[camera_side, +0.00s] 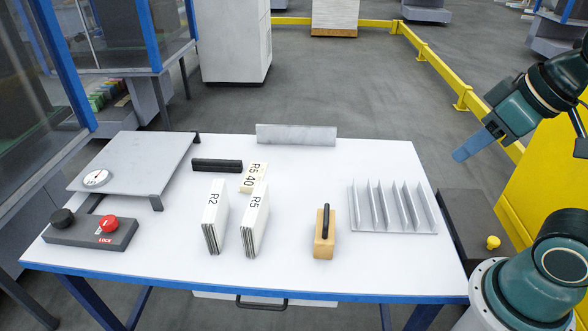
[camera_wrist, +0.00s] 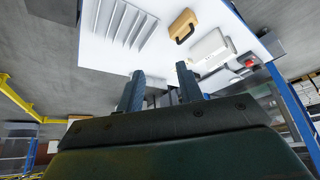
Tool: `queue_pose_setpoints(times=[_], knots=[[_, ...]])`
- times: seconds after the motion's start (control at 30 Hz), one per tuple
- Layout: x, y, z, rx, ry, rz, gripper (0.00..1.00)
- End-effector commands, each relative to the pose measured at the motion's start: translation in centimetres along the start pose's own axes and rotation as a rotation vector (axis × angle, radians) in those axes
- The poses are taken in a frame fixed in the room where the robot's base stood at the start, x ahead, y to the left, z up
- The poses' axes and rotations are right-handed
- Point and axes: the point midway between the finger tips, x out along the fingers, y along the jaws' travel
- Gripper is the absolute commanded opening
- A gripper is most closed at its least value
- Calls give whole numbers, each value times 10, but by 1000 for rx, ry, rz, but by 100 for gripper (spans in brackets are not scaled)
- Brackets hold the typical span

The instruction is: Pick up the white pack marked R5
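The white pack marked R5 (camera_side: 256,222) stands on the white table, left of the tan block. A similar white pack marked R2 (camera_side: 215,219) stands to its left, with a gap between them. A smaller cream piece marked R5 40 (camera_side: 254,177) is behind the R5 pack. My gripper (camera_side: 464,152) is in the air beyond the table's right edge, far from the packs. In the wrist view my gripper (camera_wrist: 160,72) has its two fingers apart with nothing between them. White packs (camera_wrist: 209,46) show past the fingers there; their marks cannot be read.
On the white table (camera_side: 310,190) are a tan block with a black handle (camera_side: 324,240), a grey finned rack (camera_side: 393,207), a black bar (camera_side: 217,165), a grey plate with a dial (camera_side: 135,165), a control box with a red knob (camera_side: 92,231) and a grey strip (camera_side: 296,134).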

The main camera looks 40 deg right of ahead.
Motion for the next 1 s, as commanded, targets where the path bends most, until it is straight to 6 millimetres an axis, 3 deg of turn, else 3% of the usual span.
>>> queue_pose_setpoints(times=[0.47, 0.6, 1.0], knots=[[0, 0, 0, 0, 0, 0, 36], [0, 0, 0, 0, 0, 0, 53], [0, -1, -5, 9, -5, -2, 53]])
